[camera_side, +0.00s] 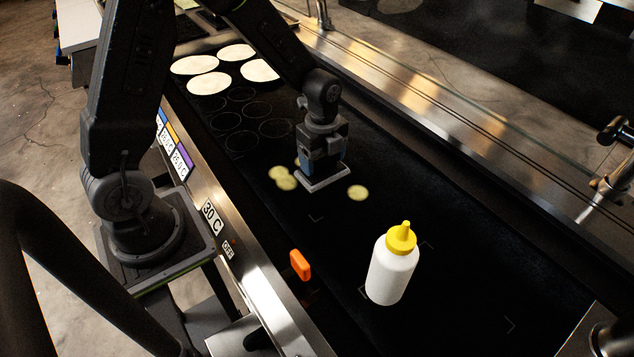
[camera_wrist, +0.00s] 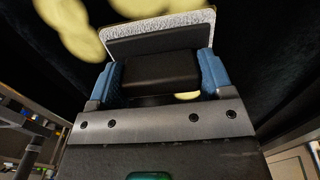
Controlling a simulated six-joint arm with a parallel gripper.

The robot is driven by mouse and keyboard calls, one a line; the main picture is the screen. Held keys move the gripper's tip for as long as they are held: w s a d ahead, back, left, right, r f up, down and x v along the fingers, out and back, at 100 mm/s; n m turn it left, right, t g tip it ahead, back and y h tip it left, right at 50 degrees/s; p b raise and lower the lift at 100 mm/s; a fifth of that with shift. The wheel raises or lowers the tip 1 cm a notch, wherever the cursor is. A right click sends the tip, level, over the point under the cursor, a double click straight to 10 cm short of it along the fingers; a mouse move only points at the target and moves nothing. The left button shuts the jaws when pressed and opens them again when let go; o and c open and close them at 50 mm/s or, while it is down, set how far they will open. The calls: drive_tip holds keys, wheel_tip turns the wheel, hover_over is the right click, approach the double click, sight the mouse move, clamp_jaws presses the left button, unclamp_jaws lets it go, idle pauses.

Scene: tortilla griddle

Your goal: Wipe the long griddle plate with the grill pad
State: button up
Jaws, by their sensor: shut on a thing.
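My gripper (camera_side: 322,163) points down over the middle of the long black griddle plate (camera_side: 385,222). It is shut on the grill pad (camera_side: 323,181), a flat pad with a light grey edge, which is at or very near the plate surface. In the wrist view, the blue fingers (camera_wrist: 160,78) clasp the pad's black handle block (camera_wrist: 160,72), and the pad's pale fibrous face (camera_wrist: 185,28) shows beyond it. Whether the pad covers other spots is hidden.
A white squeeze bottle (camera_side: 391,268) with a yellow cap stands upright on the plate, nearer the camera. Several tortillas (camera_side: 208,83) lie at the far end. An orange knob (camera_side: 299,264) sits at the front edge. A metal rail (camera_side: 450,125) runs along the back.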

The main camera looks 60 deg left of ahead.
sight(324, 182)
drive_tip(key=shift+d+f, duration=0.1)
drive_tip(key=shift+d, duration=0.05)
drive_tip(key=shift+d, duration=2.45)
drive_tip(key=shift+d, duration=1.45)
drive_tip(key=shift+a, duration=0.1)
drive_tip(key=shift+s+a, duration=0.3)
drive_tip(key=shift+a, duration=0.45)
drive_tip(key=shift+s+a, duration=0.3)
drive_tip(key=shift+a, duration=0.45)
drive_tip(key=shift+s+a, duration=0.3)
drive_tip(key=shift+a, duration=0.45)
